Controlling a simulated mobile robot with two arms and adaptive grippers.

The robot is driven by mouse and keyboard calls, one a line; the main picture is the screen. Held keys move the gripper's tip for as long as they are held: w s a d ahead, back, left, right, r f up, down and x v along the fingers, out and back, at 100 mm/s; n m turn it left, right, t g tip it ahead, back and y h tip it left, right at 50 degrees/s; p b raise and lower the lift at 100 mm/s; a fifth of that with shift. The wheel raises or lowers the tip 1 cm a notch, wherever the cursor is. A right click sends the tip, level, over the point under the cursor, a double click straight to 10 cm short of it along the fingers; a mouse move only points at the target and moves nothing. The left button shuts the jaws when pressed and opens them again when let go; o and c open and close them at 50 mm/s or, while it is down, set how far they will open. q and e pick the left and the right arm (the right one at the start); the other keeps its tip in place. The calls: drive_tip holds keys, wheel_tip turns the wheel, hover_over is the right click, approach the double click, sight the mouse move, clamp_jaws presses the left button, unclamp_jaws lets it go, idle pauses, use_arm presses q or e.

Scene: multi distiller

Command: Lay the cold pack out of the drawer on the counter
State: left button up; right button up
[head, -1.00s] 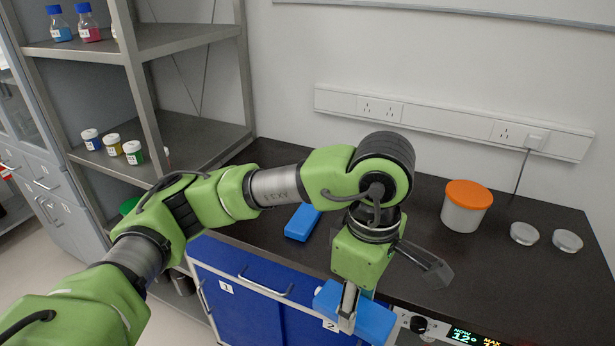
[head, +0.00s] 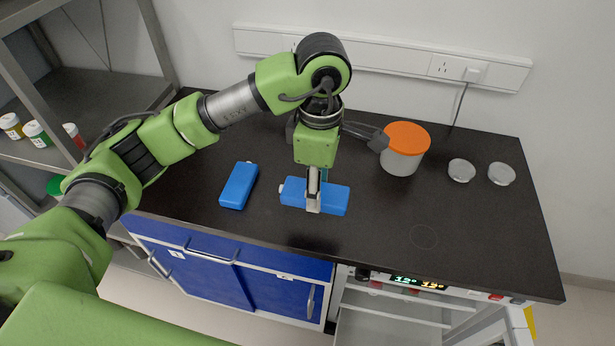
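A blue cold pack (head: 334,199) with a small white cap is on or just above the black counter (head: 390,255); I cannot tell whether it touches. My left gripper (head: 313,204) reaches down over the middle of this pack, with a finger against its near side, and appears shut on it. The far finger is hidden. A second blue cold pack (head: 239,186) lies on the counter to the left, apart from the first. The blue drawers (head: 210,246) below the counter look shut. My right gripper is not in view.
A white tub with an orange lid (head: 406,148) stands right of my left gripper, near its arm. Two small clear dishes (head: 461,171) lie further right. A metal shelf (head: 90,95) with small jars stands at the left. The counter's front right is clear.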

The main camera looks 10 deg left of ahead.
use_arm(q)
drive_tip(key=w+f+p, duration=0.1)
drive_tip(key=w+f, duration=0.2)
drive_tip(key=w+a+f, duration=0.1)
drive_tip(key=w+f, duration=0.2)
drive_tip(key=shift+w+a+f+p, duration=0.15)
drive_tip(key=shift+w+p, duration=0.05)
drive_tip(key=shift+p, duration=0.2)
wheel_tip(320, 180, down, 3)
drive_tip(key=shift+w+p, duration=0.15)
drive_tip(key=shift+p, duration=0.8)
drive_tip(key=shift+a+f, duration=0.1)
drive_tip(key=shift+f, duration=0.15)
drive_tip(key=shift+f+b, duration=0.2)
drive_tip(key=shift+b, duration=0.1)
drive_tip(key=o, duration=1.2)
drive_tip(key=shift+r, duration=0.15)
